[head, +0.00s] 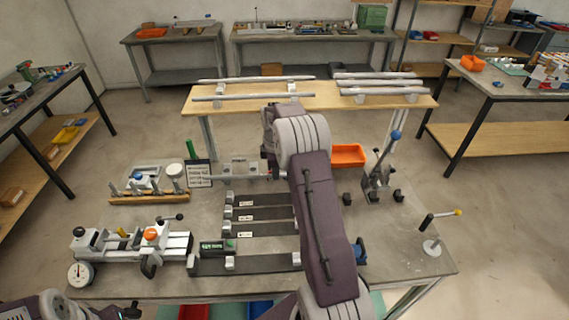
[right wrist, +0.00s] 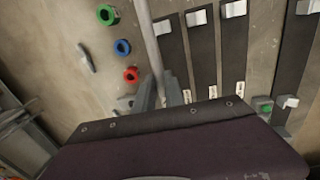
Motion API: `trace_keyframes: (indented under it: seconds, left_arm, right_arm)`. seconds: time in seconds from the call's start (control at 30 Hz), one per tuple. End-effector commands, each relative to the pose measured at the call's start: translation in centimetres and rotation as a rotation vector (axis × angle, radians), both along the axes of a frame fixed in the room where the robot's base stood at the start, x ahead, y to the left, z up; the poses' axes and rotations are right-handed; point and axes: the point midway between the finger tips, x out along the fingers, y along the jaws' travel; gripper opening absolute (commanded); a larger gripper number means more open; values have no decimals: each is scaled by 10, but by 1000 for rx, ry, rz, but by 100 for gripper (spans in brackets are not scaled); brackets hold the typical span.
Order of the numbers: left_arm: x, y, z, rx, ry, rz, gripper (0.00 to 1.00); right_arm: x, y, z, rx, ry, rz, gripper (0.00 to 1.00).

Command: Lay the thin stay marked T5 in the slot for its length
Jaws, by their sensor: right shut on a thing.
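A thin grey stay (head: 236,178) lies level above the back of the jig in the head view, its left end free. In the right wrist view the stay (right wrist: 151,40) runs from the top edge down into my right gripper (right wrist: 163,97), which is shut on it. In the head view my own right arm hides most of that gripper and the stay's right part. The jig has several dark slot strips (head: 268,214) with pale end blocks and small labels; the stay is beside them. I cannot read T5 anywhere. My left gripper (head: 132,311) shows only partly at the bottom edge.
A clamp fixture with a dial (head: 130,248) stands front left, a peg rack (head: 148,197) behind it. An orange bin (head: 348,154) and a lever press (head: 377,180) stand back right. More bars lie on the wooden rack (head: 318,103). Coloured rings (right wrist: 122,47) show in the wrist view.

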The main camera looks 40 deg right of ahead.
Motion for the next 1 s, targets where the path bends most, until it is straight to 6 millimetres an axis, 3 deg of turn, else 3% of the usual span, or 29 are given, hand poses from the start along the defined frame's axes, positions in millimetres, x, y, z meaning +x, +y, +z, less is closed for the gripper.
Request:
trace_keyframes:
  seconds: [0.2,0.47,1.0]
  left_arm:
    - [0,0,5,0,0,0,39]
    - [0,0,1,0,0,0,39]
    - [0,0,-43,0,0,0,39]
  right_arm:
    - [1,14,-8,7,11,26,0]
    - [1,13,-12,9,14,26,0]
    - [0,14,-57,10,15,26,0]
